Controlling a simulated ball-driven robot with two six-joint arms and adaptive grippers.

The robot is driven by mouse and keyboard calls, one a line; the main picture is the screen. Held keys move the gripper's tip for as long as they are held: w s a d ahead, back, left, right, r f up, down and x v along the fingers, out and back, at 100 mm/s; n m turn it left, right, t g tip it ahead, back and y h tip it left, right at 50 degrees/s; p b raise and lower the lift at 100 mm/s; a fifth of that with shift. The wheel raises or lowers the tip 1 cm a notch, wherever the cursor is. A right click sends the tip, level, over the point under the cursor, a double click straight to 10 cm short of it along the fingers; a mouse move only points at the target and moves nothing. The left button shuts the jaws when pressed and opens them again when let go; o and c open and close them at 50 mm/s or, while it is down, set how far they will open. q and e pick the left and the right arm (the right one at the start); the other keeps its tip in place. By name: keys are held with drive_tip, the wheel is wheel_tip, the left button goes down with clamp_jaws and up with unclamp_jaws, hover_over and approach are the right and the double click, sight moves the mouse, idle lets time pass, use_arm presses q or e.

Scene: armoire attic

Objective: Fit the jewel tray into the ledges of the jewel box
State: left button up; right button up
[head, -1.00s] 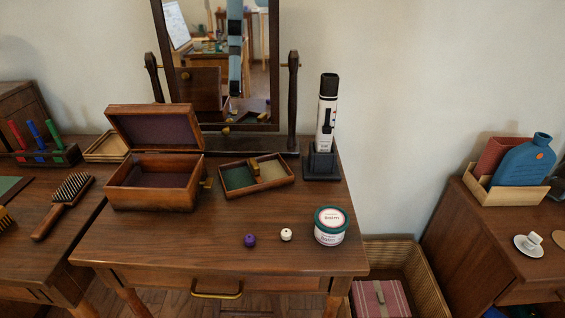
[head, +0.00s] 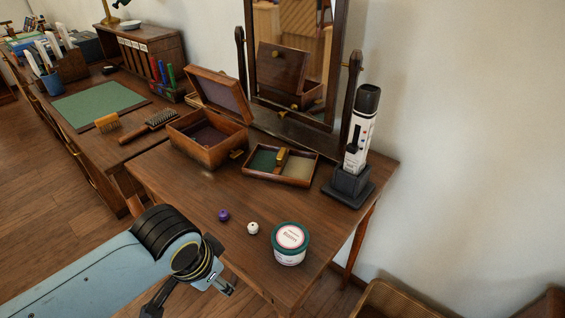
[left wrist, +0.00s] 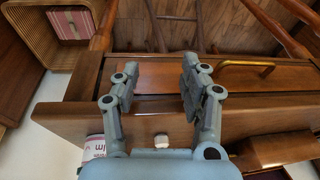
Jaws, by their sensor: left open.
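The wooden jewel box (head: 205,151) stands on the dressing table with its lid tilted open and its purple-lined inside empty as far as I can see. The jewel tray (head: 266,178), a low wooden tray with green and beige compartments and a raised middle grip, lies on the tabletop just right of the box, apart from its inside. My left gripper (head: 192,300) is at the table's front edge, well short of the tray and box. In the left wrist view (left wrist: 156,85) its fingers are spread and empty in front of the drawer. My right gripper is out of view.
A purple bead (head: 224,215), a white bead (head: 253,228) and a green-lidded tub (head: 290,245) stand on the front of the table. A black-and-white device in a dark stand (head: 350,183) and a mirror (head: 292,60) stand behind. A drawer handle (left wrist: 245,67) projects from the table front.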

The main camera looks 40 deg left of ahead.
use_arm(q)
wheel_tip(320, 180, up, 8)
drive_tip(key=w, duration=0.2)
drive_tip(key=shift+n+t, duration=0.5)
drive_tip(key=shift+n, duration=0.3)
drive_tip(key=w, duration=0.4)
drive_tip(key=w+a+r, duration=0.1)
drive_tip(key=w, duration=0.7)
drive_tip(key=shift+a+r, duration=0.4)
drive_tip(key=n, duration=0.2)
approach(281, 154)
drive_tip(key=f, duration=0.1)
drive_tip(key=x, duration=0.4)
drive_tip(key=shift+w+d+f, duration=0.1)
drive_tip(key=shift+w+f, duration=0.2)
drive_tip(key=shift+f, duration=0.05)
drive_tip(key=x, duration=0.2)
drive_tip(key=b+x, duration=0.1)
drive_tip(key=x, duration=0.3)
drive_tip(key=shift+a+r+b, duration=0.1)
drive_tip(key=shift+a+b, duration=0.15)
drive_tip(key=shift+b, duration=0.1)
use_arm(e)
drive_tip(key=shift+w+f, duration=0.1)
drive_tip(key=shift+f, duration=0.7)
use_arm(q)
drive_tip(key=shift+r, duration=0.1)
clamp_jaws()
